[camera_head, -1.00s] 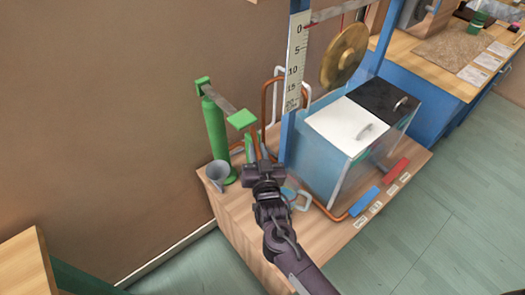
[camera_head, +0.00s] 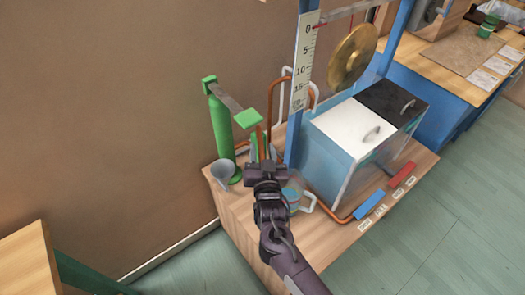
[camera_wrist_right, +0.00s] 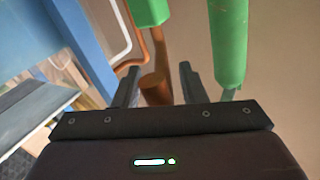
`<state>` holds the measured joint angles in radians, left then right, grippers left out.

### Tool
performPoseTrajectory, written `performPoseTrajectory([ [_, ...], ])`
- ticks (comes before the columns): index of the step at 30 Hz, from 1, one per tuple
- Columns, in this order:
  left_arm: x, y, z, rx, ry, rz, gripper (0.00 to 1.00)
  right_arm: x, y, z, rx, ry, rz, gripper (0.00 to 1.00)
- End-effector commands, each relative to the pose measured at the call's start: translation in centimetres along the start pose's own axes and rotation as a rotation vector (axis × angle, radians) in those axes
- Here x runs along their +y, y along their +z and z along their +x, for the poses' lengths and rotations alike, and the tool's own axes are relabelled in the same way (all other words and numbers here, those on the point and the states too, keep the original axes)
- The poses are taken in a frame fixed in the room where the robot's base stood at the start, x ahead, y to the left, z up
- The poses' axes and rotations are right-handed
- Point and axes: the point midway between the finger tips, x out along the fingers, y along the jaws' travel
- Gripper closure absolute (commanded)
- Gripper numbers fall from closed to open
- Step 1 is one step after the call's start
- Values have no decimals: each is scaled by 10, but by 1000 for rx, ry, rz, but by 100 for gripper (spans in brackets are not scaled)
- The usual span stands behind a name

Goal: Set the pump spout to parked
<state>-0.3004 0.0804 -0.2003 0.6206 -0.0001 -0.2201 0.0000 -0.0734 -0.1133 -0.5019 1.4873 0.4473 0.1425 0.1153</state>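The pump is a green upright cylinder (camera_head: 221,125) with a grey arm on top ending in a green block (camera_head: 247,119). Below the block is a copper-brown upright part (camera_head: 259,142), perhaps the spout, partly hidden by my right gripper (camera_head: 264,158). In the right wrist view the gripper (camera_wrist_right: 157,84) has its two dark fingers apart. The copper-brown part (camera_wrist_right: 155,88) shows between them; I cannot tell whether they touch it. The green block (camera_wrist_right: 150,12) is above and the green cylinder (camera_wrist_right: 230,45) to the right. My left gripper is not in view.
A grey cup (camera_head: 223,172) stands at the pump's foot and a clear jug (camera_head: 297,197) right of my gripper. A blue frame with a scale (camera_head: 301,75), a brass gong (camera_head: 353,57) and a white-lidded tank (camera_head: 345,125) stand to the right. The near left tabletop (camera_head: 240,220) is clear.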

Motion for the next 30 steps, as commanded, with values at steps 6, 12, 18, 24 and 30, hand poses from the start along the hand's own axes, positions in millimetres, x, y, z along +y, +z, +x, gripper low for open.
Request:
performPoseTrajectory([
  [6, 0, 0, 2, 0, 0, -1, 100, 0, 2, -19, -2, 0, 1, 62],
  [12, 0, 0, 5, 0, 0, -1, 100, 1, 2, -54, -3, 0, 1, 62],
  [18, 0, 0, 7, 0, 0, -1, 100, 1, 1, -75, -1, 1, 0, 62],
  [24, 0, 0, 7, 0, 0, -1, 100, 1, 0, -78, 1, 1, 0, 62],
  [30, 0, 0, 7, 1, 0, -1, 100, 2, 0, -78, -3, 1, 1, 74],
])
